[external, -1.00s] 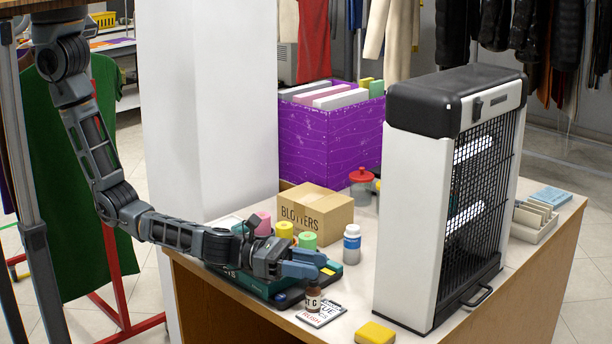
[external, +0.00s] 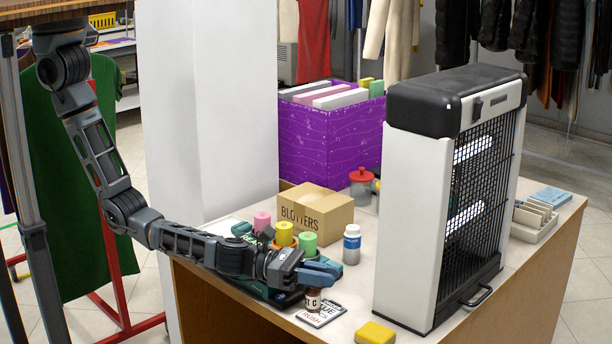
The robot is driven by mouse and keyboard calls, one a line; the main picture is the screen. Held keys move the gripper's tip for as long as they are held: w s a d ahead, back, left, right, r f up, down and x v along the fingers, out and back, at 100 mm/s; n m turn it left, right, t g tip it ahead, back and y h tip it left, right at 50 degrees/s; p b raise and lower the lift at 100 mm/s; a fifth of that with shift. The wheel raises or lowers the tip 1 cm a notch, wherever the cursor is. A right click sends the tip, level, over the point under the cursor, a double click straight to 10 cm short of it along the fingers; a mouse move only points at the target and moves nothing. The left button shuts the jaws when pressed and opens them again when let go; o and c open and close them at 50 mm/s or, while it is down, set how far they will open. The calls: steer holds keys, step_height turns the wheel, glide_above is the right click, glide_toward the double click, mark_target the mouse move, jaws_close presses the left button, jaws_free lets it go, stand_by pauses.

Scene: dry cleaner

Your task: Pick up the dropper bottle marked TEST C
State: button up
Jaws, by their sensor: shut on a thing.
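The dropper bottle (external: 312,301) is small and brown, with a pale label on which "T C" shows. It stands near the front edge of the table, at the edge of a printed card (external: 322,316). My gripper (external: 318,276) is right above it, with its blue fingers around the bottle's top. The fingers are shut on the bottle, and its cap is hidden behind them. The bottle looks upright; I cannot tell whether its base touches the surface.
A yellow block (external: 375,333) lies to the right. A white bottle with a blue label (external: 352,244) stands behind my gripper. Pink, yellow and green rolls (external: 284,234) and the BLOTTERS box (external: 316,210) are further back. A tall caged lamp unit (external: 414,200) stands at the right.

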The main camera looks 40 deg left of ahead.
jaws_close()
